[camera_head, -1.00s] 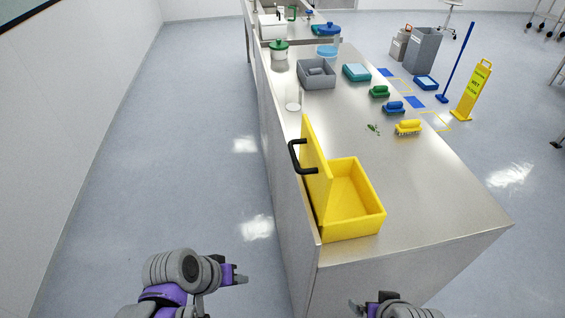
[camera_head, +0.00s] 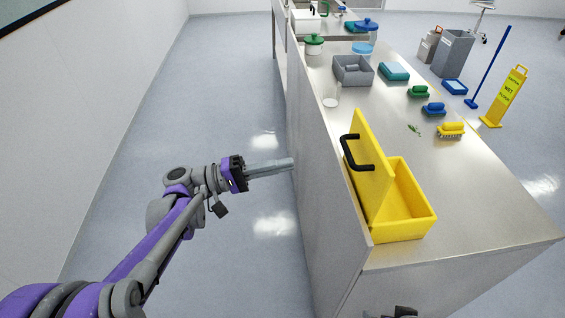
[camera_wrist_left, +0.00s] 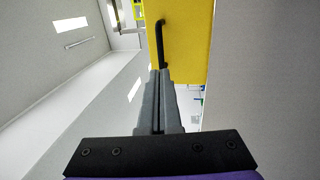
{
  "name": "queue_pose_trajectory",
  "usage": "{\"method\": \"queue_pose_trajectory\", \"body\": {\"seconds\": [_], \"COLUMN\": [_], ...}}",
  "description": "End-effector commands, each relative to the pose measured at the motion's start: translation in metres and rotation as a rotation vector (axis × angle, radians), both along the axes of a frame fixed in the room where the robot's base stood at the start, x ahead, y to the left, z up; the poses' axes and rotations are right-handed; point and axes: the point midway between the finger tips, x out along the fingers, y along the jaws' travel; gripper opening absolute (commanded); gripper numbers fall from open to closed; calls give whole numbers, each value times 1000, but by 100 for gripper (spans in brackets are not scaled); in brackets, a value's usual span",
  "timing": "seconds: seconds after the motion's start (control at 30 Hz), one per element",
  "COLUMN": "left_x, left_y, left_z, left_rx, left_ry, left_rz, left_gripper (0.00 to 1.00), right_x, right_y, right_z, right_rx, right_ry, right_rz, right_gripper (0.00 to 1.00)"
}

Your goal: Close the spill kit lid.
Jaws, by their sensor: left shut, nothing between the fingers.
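The yellow spill kit box (camera_head: 407,227) sits open on the near end of the steel counter. Its lid (camera_head: 374,180) stands upright on the box's left side, with a black handle (camera_head: 352,152) on its outer face. My left gripper (camera_head: 291,163) is shut and empty, left of the counter edge and apart from the handle. In the left wrist view the shut fingers (camera_wrist_left: 159,78) point toward the lid (camera_wrist_left: 187,40) and its handle (camera_wrist_left: 160,45). A dark piece of my right arm shows at the bottom edge; its fingers are not visible.
On the counter (camera_head: 470,200) stand a clear glass (camera_head: 331,96), a grey bin (camera_head: 353,71) and several coloured brushes, including a yellow one (camera_head: 452,131). A wet-floor sign (camera_head: 507,97) stands on the floor at right. The floor left of the counter is clear.

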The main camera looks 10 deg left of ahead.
Motion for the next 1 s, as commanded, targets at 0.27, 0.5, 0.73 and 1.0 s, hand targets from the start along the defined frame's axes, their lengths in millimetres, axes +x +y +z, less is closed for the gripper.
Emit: {"method": "queue_pose_trajectory", "body": {"seconds": [0.27, 0.5, 0.73, 1.0], "left_x": [19, 31, 35, 35], "left_y": [-59, -92, -102, -102], "left_z": [12, 17, 18, 18], "left_rx": [1, 1, 2, 2], "left_ry": [2, 1, 2, 2], "left_rz": [-4, -1, 1, 1], "left_gripper": [0, 0, 0, 0], "right_x": [2, 3, 3, 3], "right_y": [0, 0, 0, 0], "right_z": [9, 14, 15, 15], "right_rx": [0, 0, 0, 0], "right_ry": [-4, -6, -7, -7], "right_rz": [0, 0, 0, 0], "right_gripper": [100, 100, 100, 100]}}
